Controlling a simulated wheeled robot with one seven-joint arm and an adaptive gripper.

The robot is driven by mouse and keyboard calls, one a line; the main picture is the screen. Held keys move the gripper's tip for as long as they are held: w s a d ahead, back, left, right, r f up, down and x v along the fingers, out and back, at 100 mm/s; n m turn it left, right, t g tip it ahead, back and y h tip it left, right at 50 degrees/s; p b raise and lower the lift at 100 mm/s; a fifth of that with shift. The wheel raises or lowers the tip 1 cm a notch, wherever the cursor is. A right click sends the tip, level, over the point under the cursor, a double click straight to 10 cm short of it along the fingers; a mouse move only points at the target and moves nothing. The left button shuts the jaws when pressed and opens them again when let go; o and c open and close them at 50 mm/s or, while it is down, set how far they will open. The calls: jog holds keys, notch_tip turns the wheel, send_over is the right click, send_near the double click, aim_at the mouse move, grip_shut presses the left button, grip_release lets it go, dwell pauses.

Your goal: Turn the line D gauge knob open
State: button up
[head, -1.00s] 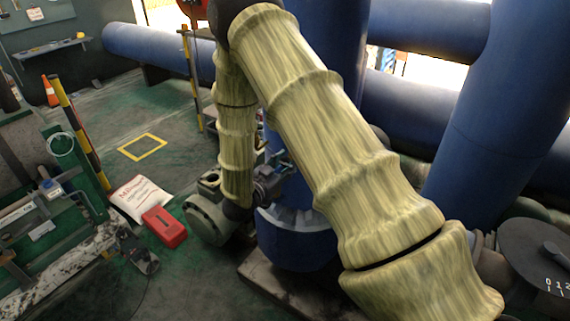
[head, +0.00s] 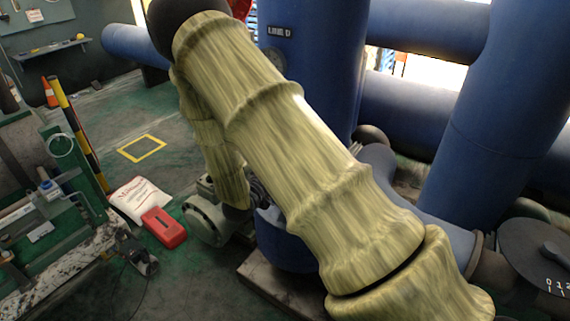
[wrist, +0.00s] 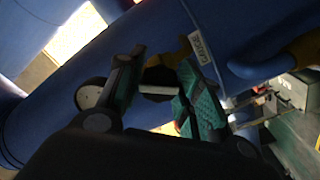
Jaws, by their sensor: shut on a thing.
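The LINE D label shows on the blue upright pipe in the head view (head: 279,31) and, tilted, in the wrist view (wrist: 200,45). A small round dark dial (head: 276,58) sits just below the label in the head view. In the wrist view my gripper (wrist: 161,66) has its two teal-padded fingers closed around a dark knob with a pale band (wrist: 158,80). The knob is partly hidden by the fingers, and its turn angle cannot be read. In the head view my arm hides the gripper and the knob.
Large blue pipes fill the right and back. A dark round dial plate with a pointer (head: 543,254) is at the right edge. A white sack (head: 138,198) and a red box (head: 164,227) lie on the floor at left. Open green floor lies beyond them.

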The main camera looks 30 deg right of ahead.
jog(key=n, duration=0.3)
jog(key=shift+r+n, duration=0.1)
jog(key=shift+n, duration=0.3)
jog(key=shift+n+p, duration=0.5)
jog(key=shift+n, duration=1.3)
jog(key=o, duration=1.1)
jog(key=shift+c, duration=0.2)
jog(key=v, duration=1.2)
